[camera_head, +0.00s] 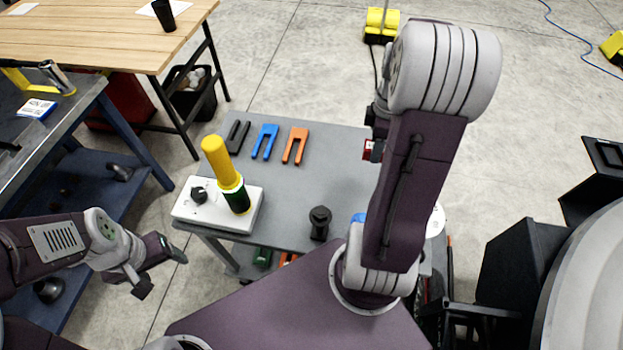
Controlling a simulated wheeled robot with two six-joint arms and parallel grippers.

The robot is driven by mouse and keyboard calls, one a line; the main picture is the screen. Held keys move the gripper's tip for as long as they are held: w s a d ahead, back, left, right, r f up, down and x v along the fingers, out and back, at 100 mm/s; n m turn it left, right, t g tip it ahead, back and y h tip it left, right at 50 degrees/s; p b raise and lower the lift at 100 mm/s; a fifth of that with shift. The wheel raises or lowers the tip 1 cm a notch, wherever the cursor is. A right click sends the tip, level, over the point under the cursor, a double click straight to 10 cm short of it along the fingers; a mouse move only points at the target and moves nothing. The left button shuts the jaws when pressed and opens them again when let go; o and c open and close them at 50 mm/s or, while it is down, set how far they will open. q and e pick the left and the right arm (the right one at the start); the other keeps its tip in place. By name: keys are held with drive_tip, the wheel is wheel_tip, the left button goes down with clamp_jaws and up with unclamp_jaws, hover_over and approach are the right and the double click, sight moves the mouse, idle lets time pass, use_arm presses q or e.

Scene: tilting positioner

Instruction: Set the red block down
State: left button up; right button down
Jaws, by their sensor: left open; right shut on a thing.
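A red block (367,150) shows as a small patch at the right side of the grey table (330,165). My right gripper (376,144) is shut on it, and my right arm hides most of both. I cannot tell whether the block touches the table. My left gripper (162,272) is open and empty, in front of the table's left end and apart from everything.
A white box (187,210) with a black knob and a yellow-green cylinder (222,165) stands at the table's left. Black (237,136), blue (265,140) and orange (295,144) forked pieces lie at the back. A black round part (320,222) stands in front. The table's middle is clear.

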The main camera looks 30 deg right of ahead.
drive_tip(key=shift+s+d+r, duration=0.1)
hover_over(335, 159)
wheel_tip(335, 159, down, 7)
drive_tip(key=shift+p, duration=0.4)
wheel_tip(335, 159, down, 4)
drive_tip(key=shift+r, duration=0.1)
drive_tip(key=shift+d, duration=0.1)
drive_tip(key=shift+f, duration=0.2)
drive_tip(key=c, duration=0.9)
unclamp_jaws()
